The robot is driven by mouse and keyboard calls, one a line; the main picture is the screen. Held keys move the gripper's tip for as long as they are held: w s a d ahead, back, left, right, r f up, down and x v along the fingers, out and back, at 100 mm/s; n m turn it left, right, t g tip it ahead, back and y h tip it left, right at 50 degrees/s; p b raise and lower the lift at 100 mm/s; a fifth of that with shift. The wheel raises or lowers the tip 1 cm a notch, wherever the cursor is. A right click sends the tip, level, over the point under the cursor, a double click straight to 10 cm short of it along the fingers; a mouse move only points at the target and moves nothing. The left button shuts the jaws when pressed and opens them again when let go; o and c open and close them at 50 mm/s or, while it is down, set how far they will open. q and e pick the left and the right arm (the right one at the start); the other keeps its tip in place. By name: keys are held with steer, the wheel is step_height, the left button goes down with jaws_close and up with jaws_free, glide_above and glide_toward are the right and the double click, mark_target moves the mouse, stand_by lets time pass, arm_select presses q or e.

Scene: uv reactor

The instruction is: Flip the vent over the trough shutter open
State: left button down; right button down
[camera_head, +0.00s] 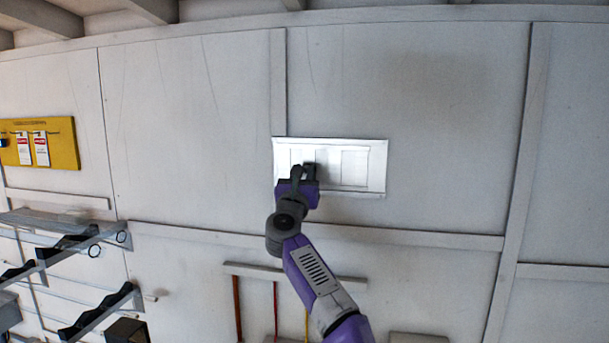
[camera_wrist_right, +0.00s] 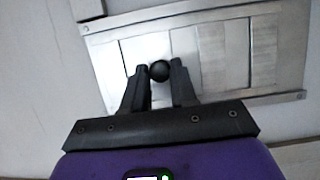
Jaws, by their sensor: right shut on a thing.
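The vent (camera_head: 378,168) is a wide, pale metal panel with a raised frame, fixed on the wall in the upper middle of the head view. It also fills the upper part of the right wrist view (camera_wrist_right: 272,20), where upright slats and flat panels show inside the frame. A round black knob (camera_wrist_right: 159,70) stands out on its shutter. My right gripper (camera_head: 310,169) is at the left half of the vent, its fingers on both sides of the knob and shut on it. The fingers hide part of the shutter. My left gripper is out of view.
The pale wall around the vent is bare, with raised seams. A yellow board (camera_head: 62,145) hangs far left. Below it are metal rails with dark brackets (camera_head: 95,312). A ledge (camera_head: 250,269) with coloured cords hanging under it sits below the vent, partly behind my right arm.

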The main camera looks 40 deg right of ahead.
steer(key=s+d+b, duration=0.2)
steer(key=shift+s+d+f, duration=0.2)
steer(key=shift+s, duration=0.2)
steer(key=shift+r, duration=0.1)
steer(key=c, duration=1.2)
jaws_free()
steer(key=o, duration=0.3)
steer(key=shift+s+d, duration=0.1)
steer(key=shift+d, duration=0.05)
steer(key=shift+a, duration=0.2)
